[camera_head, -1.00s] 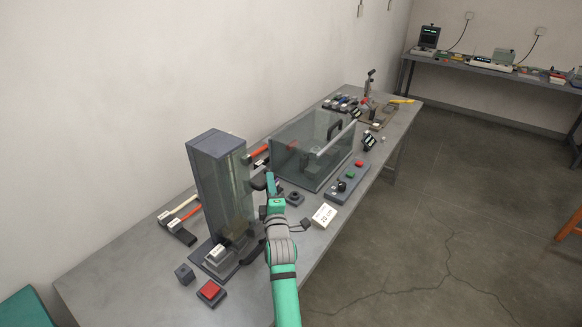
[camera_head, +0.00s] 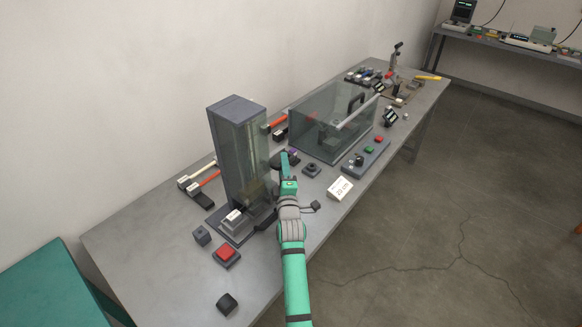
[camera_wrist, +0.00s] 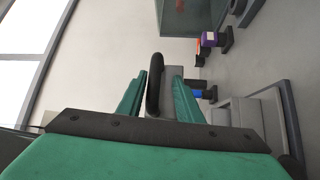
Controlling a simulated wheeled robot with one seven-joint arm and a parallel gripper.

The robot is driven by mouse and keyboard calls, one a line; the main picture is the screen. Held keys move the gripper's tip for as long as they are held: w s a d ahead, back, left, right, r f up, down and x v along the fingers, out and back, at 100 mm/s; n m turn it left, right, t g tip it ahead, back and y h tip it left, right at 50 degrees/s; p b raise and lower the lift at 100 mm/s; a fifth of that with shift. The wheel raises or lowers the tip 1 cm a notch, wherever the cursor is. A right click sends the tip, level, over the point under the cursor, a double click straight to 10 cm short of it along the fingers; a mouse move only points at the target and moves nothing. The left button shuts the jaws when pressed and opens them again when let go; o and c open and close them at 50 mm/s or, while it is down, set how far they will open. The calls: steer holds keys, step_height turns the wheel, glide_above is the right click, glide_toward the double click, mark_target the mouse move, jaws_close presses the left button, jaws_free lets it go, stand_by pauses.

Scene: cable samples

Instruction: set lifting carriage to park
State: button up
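The tall, glass-sided tower (camera_head: 240,150) stands on the near half of the bench, with a labelled block (camera_head: 235,215) at its foot. No carriage can be clearly told apart inside the tinted glass. A dark handle (camera_head: 265,223) is low on its right side, partly behind my arm. My gripper (camera_head: 287,158) is just right of the tower, in front of the bench items behind it. In the wrist view its green fingers (camera_wrist: 159,95) are spread, and a black curved bar (camera_wrist: 154,85) shows between them, nearer the left finger. Contact cannot be told.
A red button box (camera_head: 227,253) and dark blocks lie in front of the tower. A glass case (camera_head: 333,125), a button panel (camera_head: 366,158) and a "20 cm" card (camera_head: 340,188) are to the right. The near left bench is mostly clear.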

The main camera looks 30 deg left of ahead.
steer(key=shift+w+d, duration=0.15)
steer(key=shift+s+d, duration=0.35)
steer(key=shift+d, duration=0.15)
steer(key=v, duration=0.9)
steer(key=shift+s, duration=0.55)
steer(key=shift+w+f, duration=0.1)
